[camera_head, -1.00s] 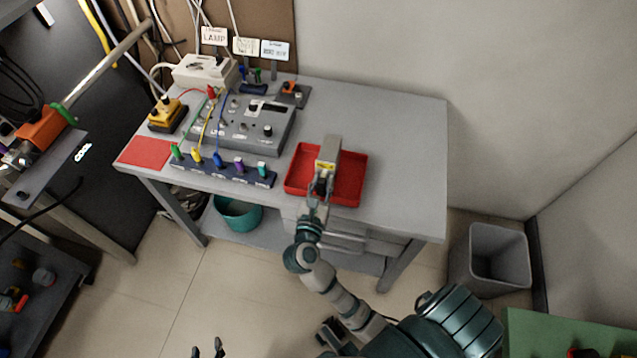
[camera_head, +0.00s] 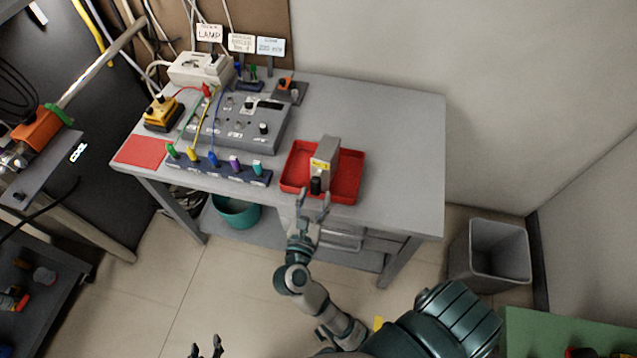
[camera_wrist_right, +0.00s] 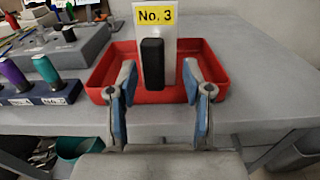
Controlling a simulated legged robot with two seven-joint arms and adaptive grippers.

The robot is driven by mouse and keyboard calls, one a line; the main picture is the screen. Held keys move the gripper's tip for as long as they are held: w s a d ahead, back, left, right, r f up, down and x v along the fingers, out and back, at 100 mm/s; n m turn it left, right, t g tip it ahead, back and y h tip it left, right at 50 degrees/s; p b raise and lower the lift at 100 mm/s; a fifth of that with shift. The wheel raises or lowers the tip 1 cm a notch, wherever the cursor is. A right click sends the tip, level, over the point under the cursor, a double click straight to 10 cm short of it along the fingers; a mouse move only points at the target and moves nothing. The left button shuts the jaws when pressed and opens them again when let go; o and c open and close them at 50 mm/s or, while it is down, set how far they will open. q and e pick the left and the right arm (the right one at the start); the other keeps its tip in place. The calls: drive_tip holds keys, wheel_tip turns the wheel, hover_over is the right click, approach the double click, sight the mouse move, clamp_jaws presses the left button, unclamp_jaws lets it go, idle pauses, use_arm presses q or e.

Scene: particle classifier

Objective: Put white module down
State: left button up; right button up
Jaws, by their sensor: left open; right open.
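The white module (camera_head: 325,158) stands upright in the red tray (camera_head: 349,178) on the grey table. In the right wrist view the module (camera_wrist_right: 168,22) has a yellow "No. 3" label and a black handle (camera_wrist_right: 152,64) facing me. My right gripper (camera_head: 313,196) is open and empty at the tray's front edge. In the right wrist view its fingers (camera_wrist_right: 160,88) are spread to both sides of the handle, in front of it and apart from it. My left gripper (camera_head: 206,347) is open and empty at the bottom of the head view, far from the table.
A grey control box (camera_head: 238,122) with cables and a row of coloured plugs (camera_head: 217,168) stand left of the tray. A red mat (camera_head: 142,150) lies at the table's left. The table's right side (camera_head: 405,150) is clear. A grey bin (camera_head: 488,253) stands on the floor at right.

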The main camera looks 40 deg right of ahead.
use_arm(q)
drive_tip(key=shift+w+a, duration=0.1)
drive_tip(key=shift+a, duration=0.65)
use_arm(e)
drive_tip(key=v, duration=0.7)
drive_tip(key=shift+w+a+r, duration=0.15)
drive_tip(key=shift+a, duration=0.45)
